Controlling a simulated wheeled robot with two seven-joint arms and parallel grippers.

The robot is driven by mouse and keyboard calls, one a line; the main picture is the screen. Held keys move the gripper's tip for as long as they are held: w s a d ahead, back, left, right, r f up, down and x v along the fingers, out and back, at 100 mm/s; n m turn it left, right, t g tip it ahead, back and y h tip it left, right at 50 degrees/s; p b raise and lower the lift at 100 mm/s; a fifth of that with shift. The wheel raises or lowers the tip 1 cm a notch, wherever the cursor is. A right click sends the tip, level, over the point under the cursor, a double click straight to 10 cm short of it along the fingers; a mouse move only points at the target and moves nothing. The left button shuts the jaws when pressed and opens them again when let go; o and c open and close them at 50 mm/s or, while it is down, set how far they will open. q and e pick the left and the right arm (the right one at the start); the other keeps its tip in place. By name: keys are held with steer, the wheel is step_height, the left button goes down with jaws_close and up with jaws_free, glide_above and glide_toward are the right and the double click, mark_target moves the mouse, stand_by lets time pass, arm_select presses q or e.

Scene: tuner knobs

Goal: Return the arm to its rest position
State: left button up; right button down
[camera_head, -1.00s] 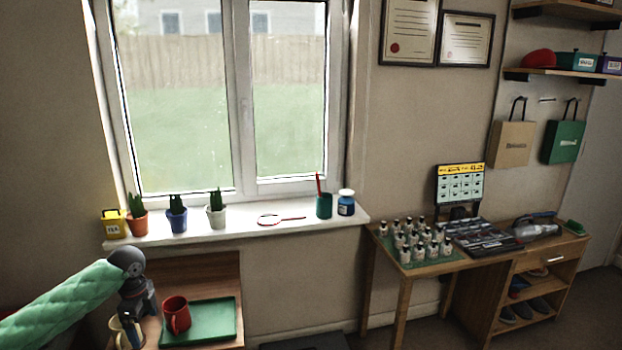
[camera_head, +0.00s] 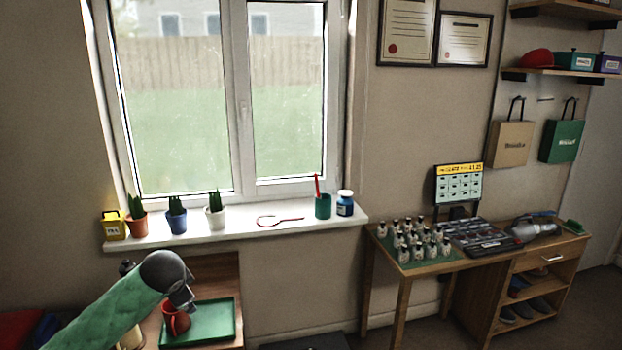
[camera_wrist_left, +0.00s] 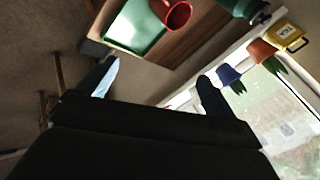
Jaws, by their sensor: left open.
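My left arm with its green quilted sleeve comes in from the lower left in the head view. Its gripper (camera_head: 185,298) is raised in front of the green tray and red mug. In the left wrist view the two fingers of this gripper (camera_wrist_left: 158,88) stand wide apart with nothing between them. The red mug (camera_head: 176,320) is on the green tray (camera_head: 220,330), partly hidden by the gripper; both also show at the top of the wrist view, the mug (camera_wrist_left: 177,13) and the tray (camera_wrist_left: 130,33). My right gripper is in no view.
A cream mug (camera_head: 131,337) is partly hidden behind my arm.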

arm_select(q)
steer(key=s+d+f+n+h, duration=0.25)
steer(key=s+d+f, duration=0.55)
steer(key=s+d, duration=0.4)
steer(key=s+d+f+n+g, duration=0.1)
steer(key=s+d+f, duration=0.1)
steer(key=s+f, duration=0.4)
steer(key=s+d+f+n+g+h, duration=0.1)
steer(key=s+f, duration=0.6)
steer(key=s, duration=0.8)
steer(key=s+d+f+n+g, duration=0.2)
steer(key=s+f, duration=0.4)
steer(key=s, duration=0.4)
steer(key=shift+s+d+f+g, duration=0.15)
steer(key=shift+s+d+g, duration=0.25)
steer(key=shift+d+g, duration=0.45)
steer(key=shift+d+h, duration=0.1)
steer(key=shift+h, duration=0.15)
